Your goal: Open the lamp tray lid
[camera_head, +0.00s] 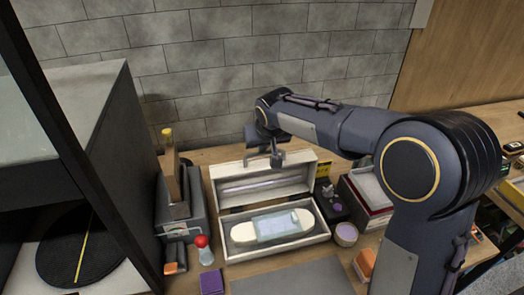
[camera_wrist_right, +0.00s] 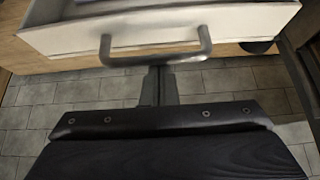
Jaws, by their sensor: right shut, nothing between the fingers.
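The lamp tray (camera_head: 275,250) is a pale box on the wooden table. Its lid (camera_head: 265,180) stands raised at the back, about upright, with its inner side facing me. A white lamp with a bluish window (camera_head: 277,224) lies in the tray. My right gripper (camera_head: 277,158) is at the lid's top edge, shut with nothing between its fingers. In the right wrist view, the grey lid handle (camera_wrist_right: 155,57) lies across the tips of my right gripper (camera_wrist_right: 160,88); I cannot tell whether they touch. The lid's pale edge (camera_wrist_right: 250,22) is just beyond. My left gripper is not in view.
A dark cabinet (camera_head: 110,150) stands close on the left. A white bottle with a red cap (camera_head: 205,252) and a purple block (camera_head: 211,281) are left of the tray. A grey mat (camera_head: 295,278) lies in front. Boxes (camera_head: 368,198) crowd the right side; a brick wall is behind.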

